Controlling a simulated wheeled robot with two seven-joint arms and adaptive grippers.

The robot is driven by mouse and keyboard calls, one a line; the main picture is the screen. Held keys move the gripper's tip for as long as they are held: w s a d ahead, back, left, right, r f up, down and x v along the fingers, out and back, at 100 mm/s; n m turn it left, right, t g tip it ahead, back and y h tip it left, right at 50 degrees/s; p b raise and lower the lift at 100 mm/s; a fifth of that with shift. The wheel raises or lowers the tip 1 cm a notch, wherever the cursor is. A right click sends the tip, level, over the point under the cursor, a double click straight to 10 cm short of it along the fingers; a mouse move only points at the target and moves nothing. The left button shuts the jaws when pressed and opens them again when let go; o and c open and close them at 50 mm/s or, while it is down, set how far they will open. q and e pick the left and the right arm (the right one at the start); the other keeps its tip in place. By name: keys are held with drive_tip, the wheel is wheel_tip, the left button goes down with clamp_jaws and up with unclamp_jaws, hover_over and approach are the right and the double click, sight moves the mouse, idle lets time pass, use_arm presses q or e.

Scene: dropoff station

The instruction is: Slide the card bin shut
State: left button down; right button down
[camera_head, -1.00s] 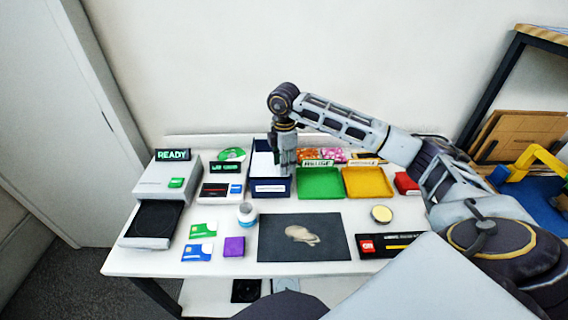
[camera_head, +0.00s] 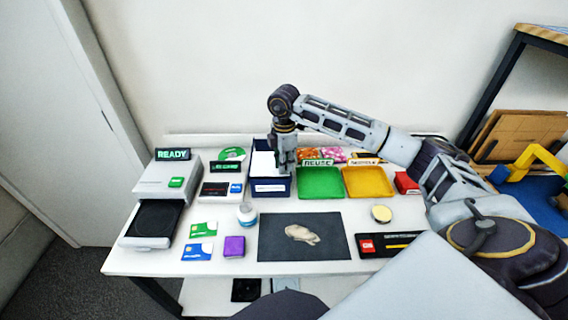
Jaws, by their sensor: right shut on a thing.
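The card bin (camera_head: 258,178) is a dark blue box with a pale label on its front and a white surface inside its top, at the back middle of the table. My right gripper (camera_head: 285,170) points down at the right part of the bin, shut on part of it. The arm and fingers cover that part, so the exact grip is hidden. My left gripper is not in view.
A green tray (camera_head: 320,184) and a yellow tray (camera_head: 369,183) stand right of the bin. A machine with an open black drawer (camera_head: 155,220) stands at the left.

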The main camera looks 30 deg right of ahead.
drive_tip(key=shift+s+a, duration=0.25)
drive_tip(key=shift+s, duration=0.1)
drive_tip(key=shift+s+a, duration=0.2)
drive_tip(key=shift+s, duration=0.1)
drive_tip(key=c, duration=1.7)
unclamp_jaws()
drive_tip(key=shift+f, duration=0.1)
drive_tip(key=shift+c, duration=0.2)
drive_tip(key=o, duration=0.4)
drive_tip(key=shift+s, duration=0.1)
drive_tip(key=shift+r, duration=0.85)
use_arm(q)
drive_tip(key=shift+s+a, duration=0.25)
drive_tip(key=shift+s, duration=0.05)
use_arm(e)
wheel_tip(320, 180, up, 11)
drive_tip(key=shift+f, duration=0.2)
